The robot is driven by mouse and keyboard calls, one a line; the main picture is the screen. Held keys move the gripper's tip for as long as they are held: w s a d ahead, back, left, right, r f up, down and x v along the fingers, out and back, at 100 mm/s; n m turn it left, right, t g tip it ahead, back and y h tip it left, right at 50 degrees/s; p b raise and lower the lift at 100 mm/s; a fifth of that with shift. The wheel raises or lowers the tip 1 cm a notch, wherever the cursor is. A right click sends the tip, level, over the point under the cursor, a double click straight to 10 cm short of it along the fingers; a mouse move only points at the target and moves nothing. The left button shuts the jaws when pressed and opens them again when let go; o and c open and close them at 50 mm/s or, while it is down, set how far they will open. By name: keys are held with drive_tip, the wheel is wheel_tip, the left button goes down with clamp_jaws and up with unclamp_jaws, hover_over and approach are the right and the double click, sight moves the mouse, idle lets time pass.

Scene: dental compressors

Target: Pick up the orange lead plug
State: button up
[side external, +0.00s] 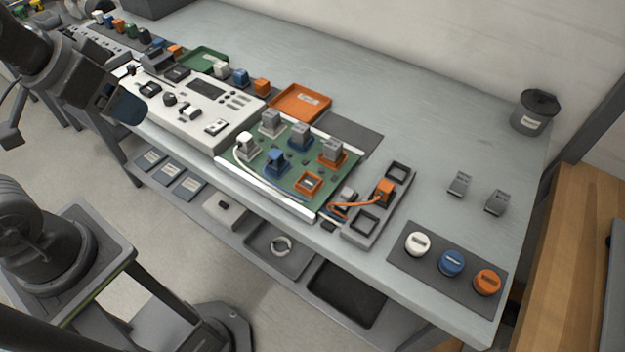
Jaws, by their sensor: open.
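The orange lead plug (385,190) stands upright in a grey holder (361,236) with several square recesses, right of the green circuit board (262,186). An orange lead (352,206) runs left from it to the grey part beside the board's right end. My gripper (124,104) is at the upper left, above the left end of the white control panel (204,126). It is far to the left of the orange plug and touches nothing that I can see. It is open, though its fingers are small and dark, and nothing shows between them.
The board carries grey, white and blue plugs and an orange socket (308,184). White, blue and orange round knobs (486,282) sit on a dark mat at front right. An orange tray (300,103) lies behind the board. A dark bin (533,112) stands back right. The table behind the holder is clear.

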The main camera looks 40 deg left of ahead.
drive_tip(key=shift+c, duration=1.4)
drive_tip(key=w+d+r+m, duration=0.2)
drive_tip(key=w+r+m, duration=0.1)
drive_tip(key=w, duration=0.2)
drive_tip(key=m+g, duration=0.6)
drive_tip(key=m, duration=0.9)
hover_over(384, 184)
wheel_tip(384, 184, down, 18)
drive_tip(key=shift+a+f, duration=0.1)
drive_tip(key=shift+f, duration=2.95)
drive_tip(key=shift+c, duration=0.2)
